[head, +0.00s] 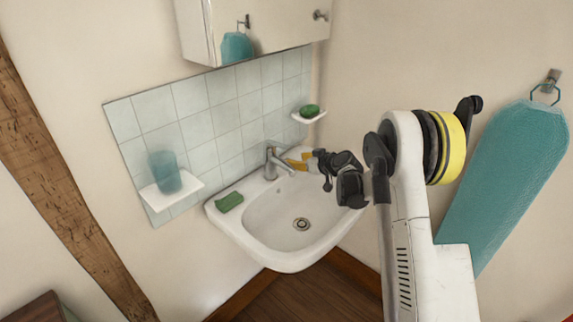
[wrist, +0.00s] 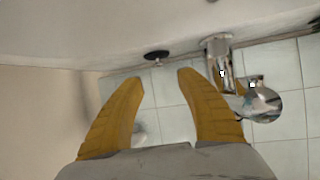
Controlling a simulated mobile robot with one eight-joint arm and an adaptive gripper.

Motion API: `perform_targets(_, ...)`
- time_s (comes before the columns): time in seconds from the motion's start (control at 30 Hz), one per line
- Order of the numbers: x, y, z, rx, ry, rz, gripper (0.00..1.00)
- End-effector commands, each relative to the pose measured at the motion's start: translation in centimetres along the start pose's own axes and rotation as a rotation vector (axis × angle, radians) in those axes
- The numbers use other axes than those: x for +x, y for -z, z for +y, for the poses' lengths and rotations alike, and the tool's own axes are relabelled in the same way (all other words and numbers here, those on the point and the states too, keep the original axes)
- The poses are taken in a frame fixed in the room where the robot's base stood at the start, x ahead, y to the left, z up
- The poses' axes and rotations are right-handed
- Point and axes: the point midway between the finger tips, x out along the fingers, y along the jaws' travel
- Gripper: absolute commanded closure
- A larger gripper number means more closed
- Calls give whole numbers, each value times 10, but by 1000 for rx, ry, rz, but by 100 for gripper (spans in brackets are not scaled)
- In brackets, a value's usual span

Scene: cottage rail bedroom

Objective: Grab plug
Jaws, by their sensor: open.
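The plug (wrist: 157,55), a black disc with a small metal knob, shows in the wrist view by the sink's edge, next to the chrome tap (wrist: 219,62). My gripper (wrist: 158,80) is open, its two yellow fingers apart and nothing between them. The plug appears just beyond the fingertips, roughly centred on the gap and not visibly touched. In the head view my gripper (head: 289,162) is over the back right of the sink, close to the tap (head: 277,160). I cannot make out the plug there; the gripper may hide it.
The white sink (head: 262,225) has an open drain (head: 301,224) and a green bar (head: 229,202) on its left rim. A cup (head: 165,172) stands on a left shelf, and green soap (head: 309,111) lies on a right shelf. A cabinet (head: 262,30) is above.

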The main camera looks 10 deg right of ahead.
Motion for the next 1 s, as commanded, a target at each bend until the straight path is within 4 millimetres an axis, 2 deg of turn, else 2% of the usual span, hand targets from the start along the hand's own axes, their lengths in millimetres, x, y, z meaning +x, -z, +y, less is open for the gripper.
perform_targets(0.03, 10, -2, 0, -1, 1, 0, 57)
perform_targets(0.23, 34, -2, 0, 0, 2, 0, 57)
perform_targets(0.43, 66, -3, 1, -2, 1, 0, 57)
perform_targets(0.57, 74, -1, 1, 0, 0, 0, 57)
perform_targets(0.77, 74, 0, 1, 0, 0, 0, 57)
perform_targets(0.87, 74, 0, 1, 0, 0, 0, 82)
perform_targets(0.9, 74, 0, 1, 0, 0, 0, 95)
perform_targets(0.93, 74, 0, 1, 0, 0, 0, 100)
perform_targets(1.0, 74, 0, 1, 0, 0, 0, 100)
